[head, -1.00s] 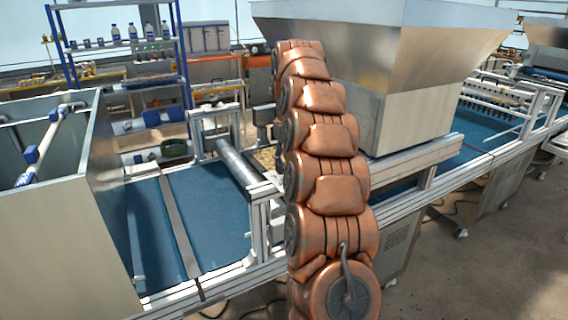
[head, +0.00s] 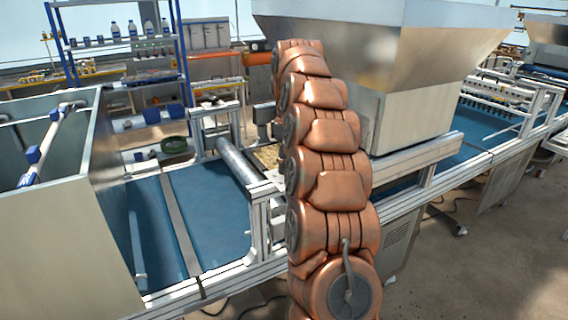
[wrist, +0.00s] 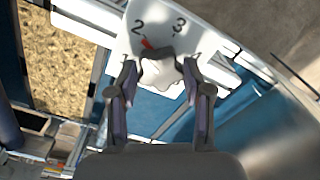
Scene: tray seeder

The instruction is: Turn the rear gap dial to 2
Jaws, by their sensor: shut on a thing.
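A white dial plate (wrist: 170,22) with the numerals 2 and 3 is at the top middle of the wrist view. Its pale lobed knob (wrist: 162,72) has a red pointer mark (wrist: 147,43) that points up and left, toward the 2. My gripper (wrist: 160,68) is shut on the knob, with one dark finger on each side of it. In the head view my arm stands in front of the dial and the gripper, so neither shows there.
A large metal hopper (head: 385,45) stands behind my arm. A blue conveyor belt (head: 205,210) with an aluminium frame runs beneath. A metal bin (head: 60,240) is at left, and a tan granular surface (wrist: 62,65) shows beside the dial. Open floor lies at right.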

